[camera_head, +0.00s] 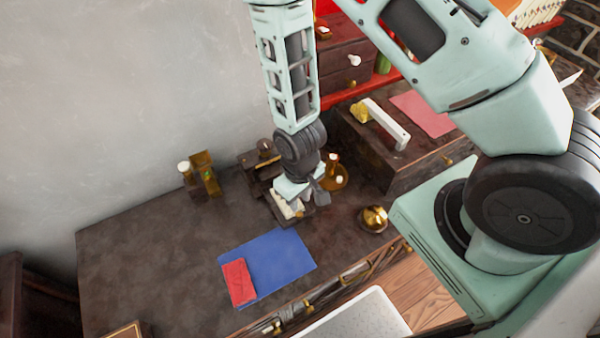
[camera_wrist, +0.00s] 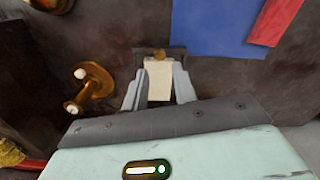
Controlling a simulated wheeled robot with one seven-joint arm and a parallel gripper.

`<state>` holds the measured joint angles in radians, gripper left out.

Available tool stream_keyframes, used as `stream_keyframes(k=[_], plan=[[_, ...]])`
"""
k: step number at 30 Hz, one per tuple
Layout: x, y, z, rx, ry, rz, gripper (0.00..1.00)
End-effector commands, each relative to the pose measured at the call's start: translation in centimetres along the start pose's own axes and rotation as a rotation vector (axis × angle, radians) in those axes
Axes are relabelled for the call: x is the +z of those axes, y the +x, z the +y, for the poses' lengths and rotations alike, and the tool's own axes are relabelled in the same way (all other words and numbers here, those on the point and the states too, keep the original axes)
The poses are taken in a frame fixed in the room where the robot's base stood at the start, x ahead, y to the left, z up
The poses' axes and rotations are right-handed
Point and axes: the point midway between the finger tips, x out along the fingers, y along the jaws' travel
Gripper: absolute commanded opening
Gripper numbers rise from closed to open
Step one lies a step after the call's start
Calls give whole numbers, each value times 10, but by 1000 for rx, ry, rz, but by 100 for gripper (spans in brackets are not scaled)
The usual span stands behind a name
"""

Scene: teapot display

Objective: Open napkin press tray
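The napkin press (camera_head: 255,170) is a dark wooden box on the table, partly hidden by my arm. Its tray (camera_head: 305,213) sticks out towards the front and holds pale napkins (camera_head: 287,207). In the wrist view the tray (camera_wrist: 177,52) has a dark front edge with a small brass knob (camera_wrist: 159,54), with a pale napkin (camera_wrist: 159,80) behind it. My gripper (camera_head: 304,197) is low over the tray, pointing down. In the wrist view my gripper (camera_wrist: 158,78) is open, one finger on each side of the napkin. I cannot tell whether the fingers touch the tray.
A brass stand with white-tipped parts (camera_wrist: 92,85) is close beside the tray. A brass bell (camera_head: 374,219) stands to the right. A blue cloth (camera_head: 275,260) with a red one (camera_head: 239,282) lies in front. A dark wooden chest (camera_head: 400,165) is behind right.

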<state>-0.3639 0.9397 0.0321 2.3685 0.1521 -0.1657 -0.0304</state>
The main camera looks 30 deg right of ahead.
Motion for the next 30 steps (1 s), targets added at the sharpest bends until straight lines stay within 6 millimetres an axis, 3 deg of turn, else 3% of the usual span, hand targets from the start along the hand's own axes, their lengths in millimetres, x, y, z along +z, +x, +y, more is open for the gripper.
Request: stream_keyframes(k=[15,21,30], plan=[[0,-89,0,0,-1,2,27],[1,-105,0,0,-1,-2,27],[1,-108,0,0,0,-4,27]])
